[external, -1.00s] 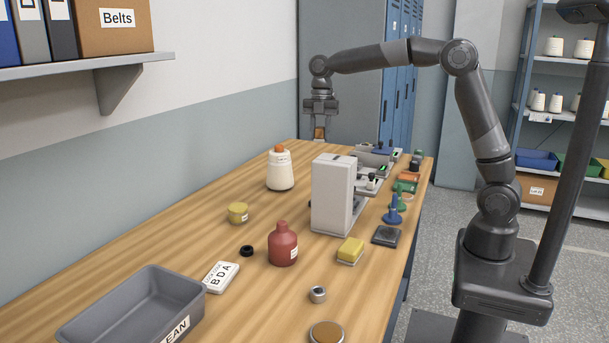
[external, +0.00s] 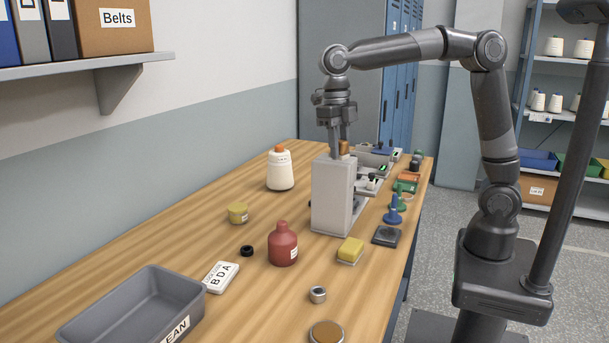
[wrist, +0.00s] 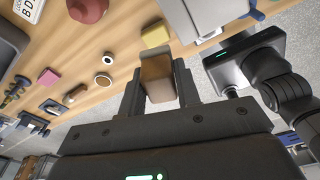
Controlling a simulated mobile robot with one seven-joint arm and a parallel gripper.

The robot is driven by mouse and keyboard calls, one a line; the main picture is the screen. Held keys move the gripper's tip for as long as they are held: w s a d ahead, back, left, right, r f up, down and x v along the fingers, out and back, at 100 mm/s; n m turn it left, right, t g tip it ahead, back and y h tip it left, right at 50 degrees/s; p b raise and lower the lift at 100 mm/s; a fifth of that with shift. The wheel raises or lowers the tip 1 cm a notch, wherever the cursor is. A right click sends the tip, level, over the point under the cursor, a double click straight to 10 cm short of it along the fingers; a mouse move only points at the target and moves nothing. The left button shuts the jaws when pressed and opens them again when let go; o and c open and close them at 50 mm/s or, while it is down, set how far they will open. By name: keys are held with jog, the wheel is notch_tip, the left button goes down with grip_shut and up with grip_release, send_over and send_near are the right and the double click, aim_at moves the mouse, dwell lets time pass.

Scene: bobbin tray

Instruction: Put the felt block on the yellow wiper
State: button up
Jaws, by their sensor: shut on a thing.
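My gripper (external: 339,148) is shut on a tan-brown block, the felt block (external: 344,147), and holds it up near the top of the white machine housing. In the wrist view the felt block (wrist: 157,80) sits between the two fingers. The yellow wiper (external: 350,248) lies on the wooden table in front of the housing, apart from the block. It also shows in the wrist view (wrist: 155,35), partly hidden behind the block.
The white machine housing (external: 332,195) stands tall behind the wiper. A red bottle (external: 282,245) is left of the wiper and a dark square pad (external: 386,235) right of it. A metal ring (external: 317,294) lies in front. A grey tray (external: 130,305) is at front left.

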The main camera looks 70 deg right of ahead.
jog(key=s+a+n, duration=0.3)
jog(key=s+a, duration=0.2)
jog(key=s, duration=0.1)
send_over(353, 245)
jog(key=shift+n+h, duration=0.3)
jog(key=f, duration=1.7)
jog(key=shift+w+d, duration=0.1)
jog(key=shift+w, duration=0.1)
jog(key=shift+f, duration=2.2)
jog(key=shift+f, duration=0.1)
jog(key=o, duration=1)
jog(key=shift+c, duration=0.2)
notch_tip(353, 245, up, 12)
jog(key=w, duration=0.1)
jog(key=shift+w, duration=0.25)
